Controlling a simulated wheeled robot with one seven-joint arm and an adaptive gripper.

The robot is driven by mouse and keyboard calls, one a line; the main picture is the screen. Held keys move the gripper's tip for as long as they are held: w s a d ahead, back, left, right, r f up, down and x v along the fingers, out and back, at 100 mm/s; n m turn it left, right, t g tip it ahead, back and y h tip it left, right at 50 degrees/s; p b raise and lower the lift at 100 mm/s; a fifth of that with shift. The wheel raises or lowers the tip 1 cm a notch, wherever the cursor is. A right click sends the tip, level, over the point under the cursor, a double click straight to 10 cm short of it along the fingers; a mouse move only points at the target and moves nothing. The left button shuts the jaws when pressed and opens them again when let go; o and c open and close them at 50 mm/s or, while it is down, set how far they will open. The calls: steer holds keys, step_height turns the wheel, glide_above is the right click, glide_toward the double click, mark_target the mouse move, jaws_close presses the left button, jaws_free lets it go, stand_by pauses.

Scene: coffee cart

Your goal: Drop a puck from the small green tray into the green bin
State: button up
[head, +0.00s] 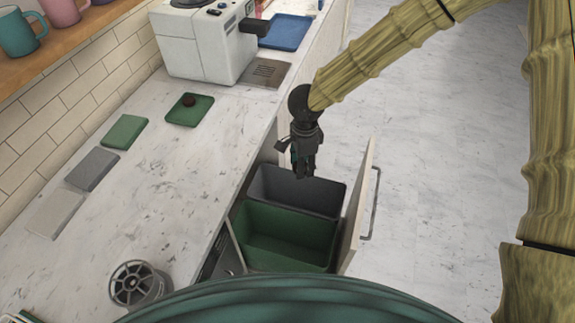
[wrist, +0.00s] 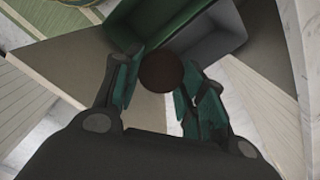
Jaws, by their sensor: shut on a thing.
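The small green tray (head: 201,113) lies on the counter with one dark puck (head: 189,100) on it. My gripper (head: 303,170) is shut on another dark brown puck (wrist: 160,72), which shows between the fingertips in the wrist view. In the head view the fingers hide it. The green bin (head: 285,254) stands in the pulled-out drawer and looks empty. My gripper is above the drawer, over the far edge of the grey bin in the head picture. In the wrist view, the green bin (wrist: 150,20) is beyond the puck, at the upper middle.
The grey bin (head: 325,196) sits directly behind the green bin. The drawer front (head: 357,210) with its handle stands to the right. A white coffee machine (head: 205,50), a blue tray (head: 286,32), flat mats (head: 93,169) and a grinder-like container (head: 138,283) are on the counter.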

steer(key=shift+s+a+m+p, duration=1.15)
steer(key=shift+a+m, duration=1.05)
steer(key=shift+m, duration=1.1)
steer(key=f+b, duration=0.2)
steer(key=b, duration=0.1)
steer(key=f+b, duration=0.3)
steer(key=shift+s+f+b, duration=0.2)
steer(key=shift+f+b, duration=0.05)
steer(key=shift+b, duration=0.15)
steer(key=o, duration=0.9)
steer(key=shift+r, duration=0.1)
step_height(320, 180, up, 12)
steer(key=shift+f, duration=0.1)
steer(key=shift+d, duration=0.15)
